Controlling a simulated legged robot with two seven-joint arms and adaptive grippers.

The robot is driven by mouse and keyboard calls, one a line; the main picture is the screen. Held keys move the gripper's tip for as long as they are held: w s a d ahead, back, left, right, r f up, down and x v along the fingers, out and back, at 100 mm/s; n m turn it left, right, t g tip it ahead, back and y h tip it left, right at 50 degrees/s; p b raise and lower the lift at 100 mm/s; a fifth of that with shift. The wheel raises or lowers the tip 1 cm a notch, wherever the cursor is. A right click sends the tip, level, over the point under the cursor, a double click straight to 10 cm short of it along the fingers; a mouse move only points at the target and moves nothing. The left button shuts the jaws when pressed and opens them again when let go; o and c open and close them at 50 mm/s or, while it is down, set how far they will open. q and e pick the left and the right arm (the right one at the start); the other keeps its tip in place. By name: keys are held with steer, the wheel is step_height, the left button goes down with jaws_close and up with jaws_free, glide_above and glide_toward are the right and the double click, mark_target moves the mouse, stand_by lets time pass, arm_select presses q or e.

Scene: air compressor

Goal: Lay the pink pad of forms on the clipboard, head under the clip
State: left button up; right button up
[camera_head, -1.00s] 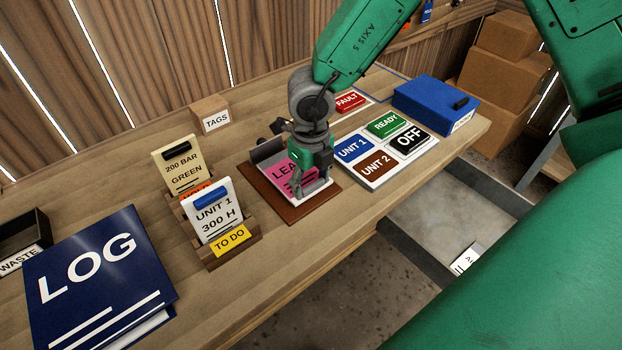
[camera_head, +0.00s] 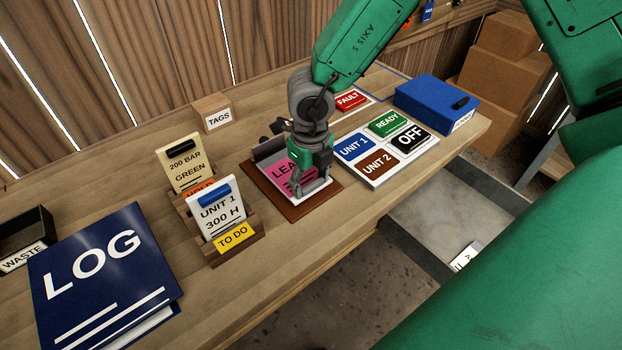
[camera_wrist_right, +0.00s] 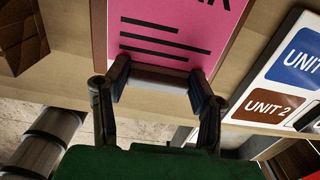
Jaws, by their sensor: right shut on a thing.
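The pink pad of forms (camera_head: 286,172) lies over the brown clipboard (camera_head: 301,211), inside its outline in the head view. Its far end is close to the dark clip (camera_head: 268,149); I cannot tell whether the head is under the clip. My right gripper (camera_head: 310,190) is shut on the pad at its near end and covers part of it. My left gripper is not in view.
A board with UNIT 1, UNIT 2, READY and OFF plates (camera_head: 375,181) is close right of the clipboard. A card rack (camera_head: 235,240) stands to its left, with a blue LOG binder (camera_head: 105,270) farther left. A blue box (camera_head: 435,103) sits at the right end.

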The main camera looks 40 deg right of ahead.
steer(key=shift+f, duration=0.1)
steer(key=shift+d+f, duration=0.35)
steer(key=shift+a+f, duration=0.2)
steer(key=shift+f, duration=0.05)
stand_by(0.4)
steer(key=o, duration=1.5)
steer(key=shift+d, duration=0.15)
steer(key=shift+c, duration=0.2)
step_height(320, 180, up, 12)
steer(key=shift+f, duration=0.1)
